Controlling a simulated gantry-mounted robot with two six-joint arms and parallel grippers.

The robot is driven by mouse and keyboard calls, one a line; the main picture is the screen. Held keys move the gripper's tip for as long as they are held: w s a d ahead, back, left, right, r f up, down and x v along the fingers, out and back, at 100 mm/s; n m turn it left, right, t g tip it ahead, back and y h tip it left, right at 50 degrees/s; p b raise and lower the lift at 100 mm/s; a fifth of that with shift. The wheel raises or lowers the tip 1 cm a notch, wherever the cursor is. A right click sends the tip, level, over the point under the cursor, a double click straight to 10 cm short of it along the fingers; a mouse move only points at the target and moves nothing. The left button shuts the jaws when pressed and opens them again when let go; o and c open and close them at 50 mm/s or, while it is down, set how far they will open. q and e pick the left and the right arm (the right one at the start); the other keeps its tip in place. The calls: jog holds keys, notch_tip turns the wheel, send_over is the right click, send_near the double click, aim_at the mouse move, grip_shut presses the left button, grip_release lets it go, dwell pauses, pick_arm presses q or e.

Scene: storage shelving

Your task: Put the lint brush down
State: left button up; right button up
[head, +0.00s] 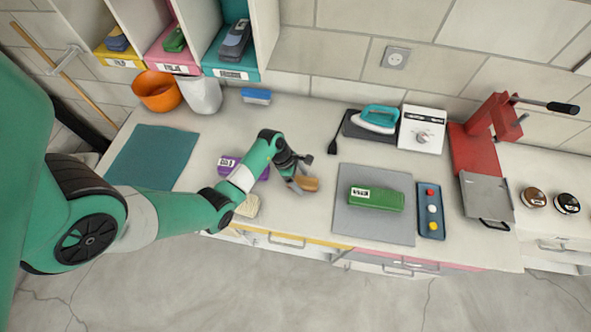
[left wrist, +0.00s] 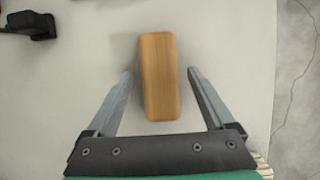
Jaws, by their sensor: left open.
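A wooden-backed block (head: 307,184), which looks like the lint brush, lies on the white worktop near its front edge. In the left wrist view the wooden block (left wrist: 158,78) shows its plain tan top, and its underside is hidden. My left gripper (head: 302,176) is open around it. One finger stands on each side of the block, with a visible gap on both sides. My right gripper is in neither view.
A grey mat (head: 352,225) with a green object (head: 376,199) lies to the right. A purple object (head: 229,164) and a cream brush (head: 247,206) are close by on the left. A teal mat (head: 150,158) lies further left. An iron (head: 376,120) stands behind.

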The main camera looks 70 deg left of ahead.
pick_arm(q)
jog(key=p+v, duration=0.1)
jog(key=v, duration=0.9)
jog(key=shift+s+r, duration=0.15)
jog(key=shift+r, duration=0.2)
